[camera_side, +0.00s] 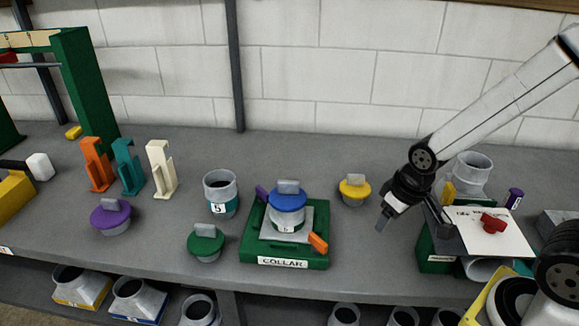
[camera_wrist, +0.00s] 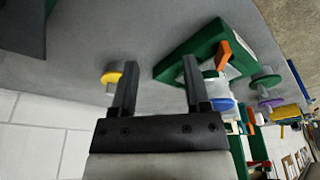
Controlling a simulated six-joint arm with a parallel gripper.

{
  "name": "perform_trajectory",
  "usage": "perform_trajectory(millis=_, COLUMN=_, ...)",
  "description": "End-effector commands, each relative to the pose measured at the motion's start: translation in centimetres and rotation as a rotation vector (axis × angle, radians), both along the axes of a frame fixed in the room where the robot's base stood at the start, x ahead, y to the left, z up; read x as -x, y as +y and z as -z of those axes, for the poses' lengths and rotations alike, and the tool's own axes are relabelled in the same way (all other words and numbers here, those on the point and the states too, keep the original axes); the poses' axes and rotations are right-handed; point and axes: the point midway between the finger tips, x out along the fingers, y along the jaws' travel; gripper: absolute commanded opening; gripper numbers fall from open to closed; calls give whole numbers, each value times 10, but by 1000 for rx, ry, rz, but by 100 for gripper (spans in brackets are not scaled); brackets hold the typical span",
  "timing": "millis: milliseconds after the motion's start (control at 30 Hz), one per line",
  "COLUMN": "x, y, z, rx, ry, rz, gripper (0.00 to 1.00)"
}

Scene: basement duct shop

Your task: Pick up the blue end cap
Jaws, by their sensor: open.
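The blue end cap (camera_side: 288,201), with a grey grip tab on top, sits on a pale round fitting (camera_side: 285,221) in the green fixture labelled COLLAR (camera_side: 283,263). In the wrist view the blue end cap (camera_wrist: 223,105) shows right of my fingers, partly hidden by the right finger. My gripper (camera_side: 412,222) is open and empty, to the right of the cap and apart from it.
A yellow cap (camera_side: 354,188) stands between the fixture and my gripper. A green cap (camera_side: 206,244), a purple cap (camera_side: 110,217) and a grey pipe marked 5 (camera_side: 220,194) stand left of the fixture. An orange lever (camera_side: 318,243) sticks out at the fixture's front right.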

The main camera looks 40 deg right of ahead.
Motion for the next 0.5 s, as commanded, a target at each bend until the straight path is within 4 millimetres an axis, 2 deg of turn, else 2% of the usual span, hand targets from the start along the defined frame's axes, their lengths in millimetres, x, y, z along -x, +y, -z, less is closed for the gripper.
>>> perform_trajectory(millis=267, x=-8, y=2, z=-3, rx=0, ry=-2, rz=-25, gripper=60)
perform_trajectory(millis=367, x=-21, y=4, z=-7, rx=0, ry=-4, rz=-68, gripper=60)
perform_trajectory(millis=500, x=-49, y=11, z=-17, rx=-5, ry=-11, rz=-168, gripper=60)
